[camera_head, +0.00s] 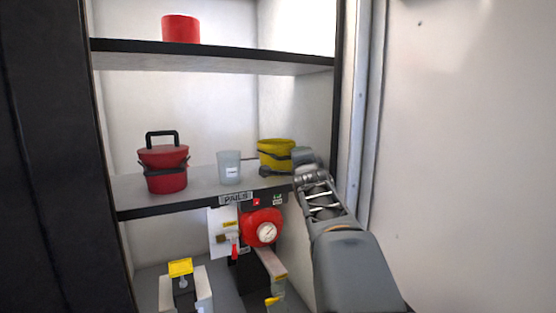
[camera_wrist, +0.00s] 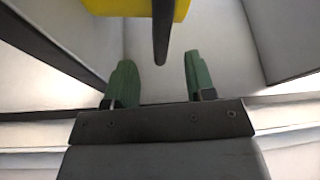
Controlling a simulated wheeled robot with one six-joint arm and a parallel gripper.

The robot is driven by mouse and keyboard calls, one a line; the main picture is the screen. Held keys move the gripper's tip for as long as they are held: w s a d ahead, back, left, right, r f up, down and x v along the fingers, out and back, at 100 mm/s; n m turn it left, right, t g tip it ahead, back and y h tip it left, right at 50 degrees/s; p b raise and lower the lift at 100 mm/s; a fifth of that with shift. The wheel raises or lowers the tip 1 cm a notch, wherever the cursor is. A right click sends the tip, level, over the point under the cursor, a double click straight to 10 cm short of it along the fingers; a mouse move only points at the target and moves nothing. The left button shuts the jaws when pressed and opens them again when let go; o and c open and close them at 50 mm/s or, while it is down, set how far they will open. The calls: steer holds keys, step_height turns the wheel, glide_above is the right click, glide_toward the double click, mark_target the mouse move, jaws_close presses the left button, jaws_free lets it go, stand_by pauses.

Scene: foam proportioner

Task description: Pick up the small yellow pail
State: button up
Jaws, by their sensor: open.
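The small yellow pail (camera_head: 275,146) stands upright on the middle shelf, at its right end, with a dark band or handle around it. In the wrist view the yellow pail (camera_wrist: 125,7) shows only at the top edge. A dark bar, seemingly its handle (camera_wrist: 162,38), extends from it toward the gap between my fingers. My gripper (camera_wrist: 158,65) is open, its two green fingers apart with nothing held. In the head view my gripper (camera_head: 301,158) is at the pail's right side, partly overlapping it; whether they touch I cannot tell.
On the same shelf (camera_head: 200,195) stand a grey-white cup (camera_head: 229,167) and a red lidded pot (camera_head: 164,166). A red pot (camera_head: 181,29) sits on the upper shelf. A red gauge (camera_head: 262,228) is below. The cabinet's right wall is close to my arm.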

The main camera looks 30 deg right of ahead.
steer(key=shift+p+x, duration=0.55)
steer(key=shift+x, duration=1.9)
steer(key=shift+s+d, duration=0.1)
steer(key=shift+d, duration=0.05)
jaws_close()
